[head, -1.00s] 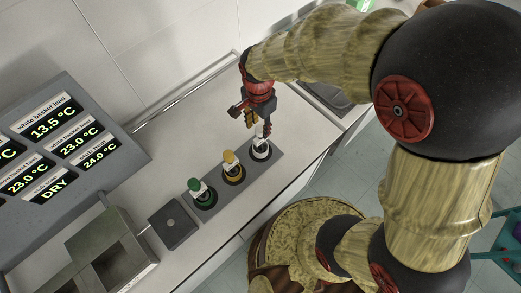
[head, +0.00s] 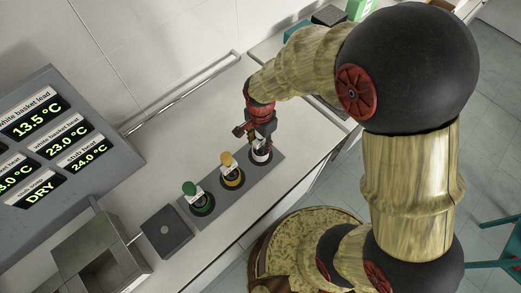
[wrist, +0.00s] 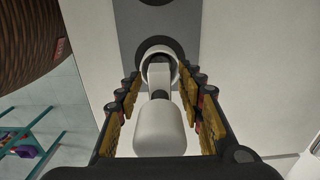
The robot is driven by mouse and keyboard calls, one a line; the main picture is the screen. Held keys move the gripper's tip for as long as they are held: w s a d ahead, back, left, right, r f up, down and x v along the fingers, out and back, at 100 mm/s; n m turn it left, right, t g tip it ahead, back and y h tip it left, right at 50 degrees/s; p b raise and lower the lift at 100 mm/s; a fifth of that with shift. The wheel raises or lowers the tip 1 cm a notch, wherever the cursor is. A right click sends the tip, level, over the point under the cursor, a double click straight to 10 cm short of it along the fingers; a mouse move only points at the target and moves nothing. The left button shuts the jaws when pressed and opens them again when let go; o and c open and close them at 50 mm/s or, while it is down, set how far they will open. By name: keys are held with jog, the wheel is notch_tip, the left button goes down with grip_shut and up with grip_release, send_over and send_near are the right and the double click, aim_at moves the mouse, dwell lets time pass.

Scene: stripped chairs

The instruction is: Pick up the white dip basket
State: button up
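The white dip basket (head: 262,157) stands at the right end of a grey strip holder (head: 232,184), in a dark round seat. In the wrist view its pale rounded handle top (wrist: 160,130) and white ring (wrist: 159,66) show below my gripper. My gripper (head: 262,146) is down over this basket, partly hiding it in the head view. In the wrist view the yellow-padded fingers (wrist: 161,95) are open on both sides of the handle, with gaps left and right. A yellow basket (head: 230,172) and a green basket (head: 198,196) stand in the same holder.
A display panel (head: 60,140) with temperature readings and "DRY" stands at the left. A dark square block (head: 166,230) and an open metal bath (head: 100,258) sit left of the holder. A rail (head: 185,92) runs along the wall. The counter behind the holder is clear.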

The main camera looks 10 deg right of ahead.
jog(key=shift+f, duration=0.65)
jog(key=shift+c, duration=0.2)
grip_shut()
